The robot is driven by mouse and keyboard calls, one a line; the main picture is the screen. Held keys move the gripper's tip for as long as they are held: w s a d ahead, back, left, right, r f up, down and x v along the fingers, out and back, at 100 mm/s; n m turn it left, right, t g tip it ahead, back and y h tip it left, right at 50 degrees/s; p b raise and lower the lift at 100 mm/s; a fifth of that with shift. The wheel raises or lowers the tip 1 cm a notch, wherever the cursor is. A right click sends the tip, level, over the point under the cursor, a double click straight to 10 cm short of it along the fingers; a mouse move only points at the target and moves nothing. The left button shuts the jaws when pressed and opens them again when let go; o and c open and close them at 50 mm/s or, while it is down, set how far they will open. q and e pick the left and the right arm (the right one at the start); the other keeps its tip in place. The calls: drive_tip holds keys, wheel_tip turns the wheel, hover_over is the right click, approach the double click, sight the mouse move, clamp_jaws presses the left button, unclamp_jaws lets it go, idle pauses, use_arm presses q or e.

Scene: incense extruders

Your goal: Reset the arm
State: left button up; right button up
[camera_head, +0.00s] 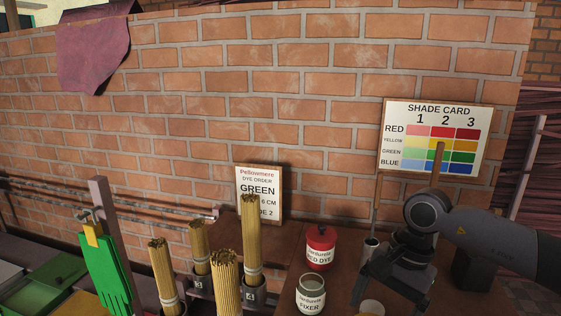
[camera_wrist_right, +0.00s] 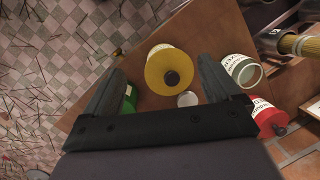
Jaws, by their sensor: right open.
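My right gripper (camera_head: 386,290) is at the right of the head view, hanging fingers-down above the brown wooden tabletop (camera_head: 335,285). It is open; in the right wrist view its two fingers (camera_wrist_right: 160,66) stand wide apart with nothing held between them. Below the gap, a jar with a yellow lid and dark knob (camera_wrist_right: 168,68) shows, apart from the fingers as far as I can tell. A green container (camera_wrist_right: 129,99) is partly hidden by the left finger. My left gripper is not in view.
A red dye jar (camera_head: 320,248) and a fixer jar (camera_head: 311,294) stand left of the gripper. Several bundles of sticks (camera_head: 225,280) stand upright farther left, near green gloves (camera_head: 106,270). A brick wall backs the table, with a shade card (camera_head: 436,138) and an order sign (camera_head: 259,194).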

drive_tip(key=s+a+f+m+g+y, duration=0.1)
drive_tip(key=s+a+m+y, duration=0.2)
drive_tip(key=a, duration=0.4)
drive_tip(key=s+a+f+m+g+y, duration=0.1)
drive_tip(key=s+a+g+y, duration=0.1)
drive_tip(key=s+a+y, duration=0.45)
drive_tip(key=w+a+r+m+t+y, duration=0.1)
drive_tip(key=a+r+m+t+y, duration=0.2)
drive_tip(key=m, duration=0.5)
drive_tip(key=w+a+r+m+t+y, duration=0.1)
drive_tip(key=a+r+m+t+y, duration=0.15)
drive_tip(key=m+y, duration=0.4)
drive_tip(key=w+d+f+m+t+h, duration=0.1)
drive_tip(key=d+f+m+t+h, duration=0.55)
drive_tip(key=m, duration=0.85)
drive_tip(key=w+d+f+m+t+h, duration=0.2)
drive_tip(key=d+f+m+t+h, duration=0.45)
drive_tip(key=m, duration=0.85)
drive_tip(key=s+d+f+m+g+h, duration=0.2)
drive_tip(key=s+d+f+m+h, duration=0.1)
drive_tip(key=s+f+m, duration=0.3)
drive_tip(key=s+d+f+m+g+h, duration=0.2)
drive_tip(key=s+d+f+m+h, duration=0.1)
drive_tip(key=s+d+f+m, duration=0.2)
wheel_tip(320, 180, down, 5)
drive_tip(key=shift+s+d+r+m, duration=0.15)
drive_tip(key=shift+s+d+m, duration=0.25)
drive_tip(key=shift+s+m, duration=0.65)
